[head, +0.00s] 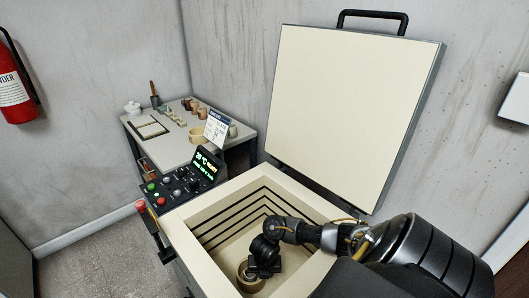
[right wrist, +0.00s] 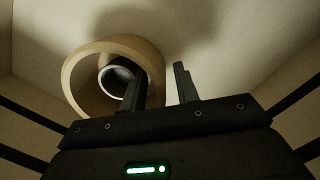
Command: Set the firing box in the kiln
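The firing box, a round tan open-topped vessel (head: 243,282), is down inside the open kiln (head: 190,218), near its front wall. In the right wrist view the firing box (right wrist: 82,82) has a thick rim and a smaller round item with a dark inside (right wrist: 112,77) in it. My right gripper (right wrist: 158,78) reaches into the kiln beside the box with its fingers apart. One finger overlaps the box's opening and the other is outside its rim; contact is unclear. In the head view my right gripper (head: 264,270) partly covers the box. My left gripper is out of view.
The kiln lid (head: 350,110) stands raised behind the opening. A control panel (head: 183,187) with a lit display is on the kiln's left side. A table (head: 175,155) with small pots stands behind left. A fire extinguisher (head: 12,90) hangs on the left wall.

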